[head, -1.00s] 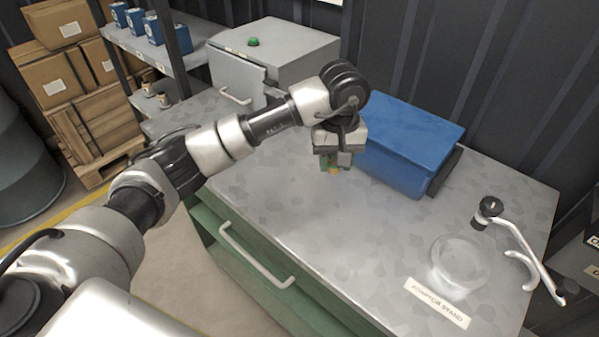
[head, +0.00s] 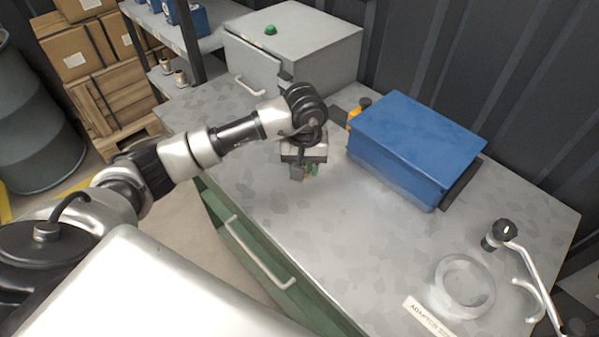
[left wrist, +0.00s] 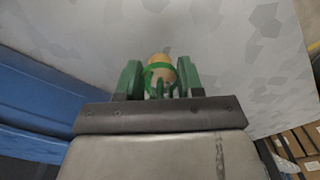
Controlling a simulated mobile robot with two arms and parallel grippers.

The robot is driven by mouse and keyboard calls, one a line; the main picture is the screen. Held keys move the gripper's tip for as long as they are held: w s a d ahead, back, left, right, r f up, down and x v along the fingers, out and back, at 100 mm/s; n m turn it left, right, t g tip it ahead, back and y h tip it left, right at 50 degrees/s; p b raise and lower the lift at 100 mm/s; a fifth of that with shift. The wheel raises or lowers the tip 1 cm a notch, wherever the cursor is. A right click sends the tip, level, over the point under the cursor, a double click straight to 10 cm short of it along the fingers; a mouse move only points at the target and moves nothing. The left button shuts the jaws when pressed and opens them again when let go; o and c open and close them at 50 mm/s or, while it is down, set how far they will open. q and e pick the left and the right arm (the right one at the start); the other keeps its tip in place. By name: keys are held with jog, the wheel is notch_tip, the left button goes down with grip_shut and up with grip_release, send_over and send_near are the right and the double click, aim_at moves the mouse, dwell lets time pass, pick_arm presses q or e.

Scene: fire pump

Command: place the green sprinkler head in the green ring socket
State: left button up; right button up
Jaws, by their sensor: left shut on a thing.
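My left gripper (head: 306,172) hangs over the grey bench top, left of the blue box. It is shut on the green sprinkler head, a small brass-coloured piece with a green band and prongs. The sprinkler head (left wrist: 160,75) shows between the green fingers in the left wrist view; in the head view it is mostly hidden by the gripper. I cannot make out a green ring socket in any view. My right gripper is not in view.
A pale ring stand (head: 464,286) and bent metal pipe (head: 530,265) are at right.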

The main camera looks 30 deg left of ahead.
aim_at(300, 188)
pick_arm(q)
jog(key=shift+s+a+f, duration=0.3)
jog(key=shift+a+f, duration=0.1)
jog(key=shift+a, duration=0.05)
notch_tip(300, 188, down, 3)
jog(key=shift+f+p, duration=0.15)
jog(key=shift+p, duration=0.55)
jog(key=shift+f, duration=0.25)
jog(key=shift+f, duration=0.2)
jog(key=o, duration=1)
jog(key=shift+c, duration=0.2)
jog(key=shift+r, duration=0.15)
